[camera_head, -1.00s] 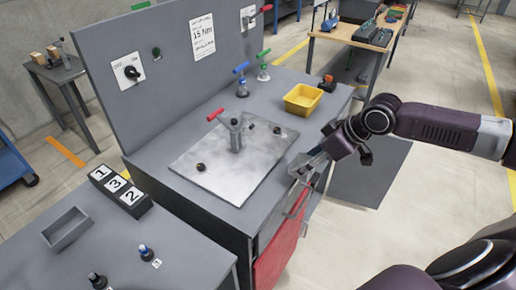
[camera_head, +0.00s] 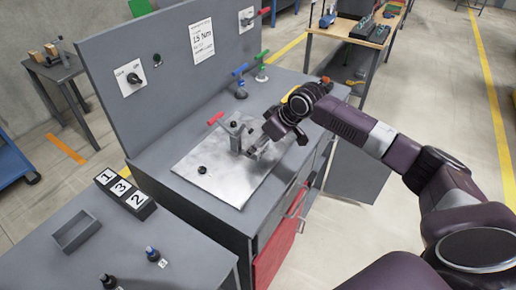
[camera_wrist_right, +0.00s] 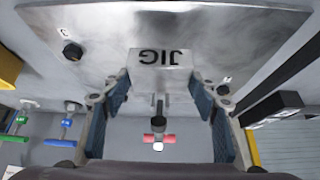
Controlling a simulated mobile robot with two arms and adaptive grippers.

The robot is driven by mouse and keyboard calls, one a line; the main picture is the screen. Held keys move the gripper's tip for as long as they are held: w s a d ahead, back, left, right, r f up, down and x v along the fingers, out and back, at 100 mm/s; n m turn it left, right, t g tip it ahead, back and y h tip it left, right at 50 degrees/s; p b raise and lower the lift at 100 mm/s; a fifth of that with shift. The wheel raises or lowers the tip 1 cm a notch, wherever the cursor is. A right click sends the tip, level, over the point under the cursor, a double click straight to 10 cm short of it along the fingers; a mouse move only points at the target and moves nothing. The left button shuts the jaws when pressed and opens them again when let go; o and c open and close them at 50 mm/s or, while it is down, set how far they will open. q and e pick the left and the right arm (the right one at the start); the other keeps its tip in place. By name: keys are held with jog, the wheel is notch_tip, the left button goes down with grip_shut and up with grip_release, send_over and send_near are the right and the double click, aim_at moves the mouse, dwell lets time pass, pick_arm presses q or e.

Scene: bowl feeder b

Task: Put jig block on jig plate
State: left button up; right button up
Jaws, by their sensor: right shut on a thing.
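The jig block (camera_wrist_right: 162,58) is a grey metal block marked JIG, between the fingertips of my right gripper (camera_wrist_right: 160,88) in the right wrist view. My right gripper (camera_head: 257,150) is shut on it, over the right part of the jig plate (camera_head: 222,190) in the head view. The jig plate is a flat metal sheet on the bench, with black knobs and a clamp (camera_head: 236,131) with a red handle. The block is close to the clamp. I cannot tell whether it touches the plate. My left gripper is not in view.
Blue (camera_head: 240,82) and green (camera_head: 261,68) handled tools stand at the back of the bench. The yellow bin (camera_wrist_right: 9,68) is at the wrist view's left edge. A number block (camera_head: 124,193) and grey tray (camera_head: 77,232) are on the nearer table.

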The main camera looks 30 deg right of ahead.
aim_at(262, 148)
notch_tip(262, 148, down, 3)
jog(key=shift+r+p, duration=0.15)
jog(key=shift+p, duration=0.5)
jog(key=shift+f, duration=0.35)
jog(key=o, duration=1.5)
jog(key=shift+f, duration=0.1)
jog(key=b+v, duration=0.2)
jog(key=v, duration=1)
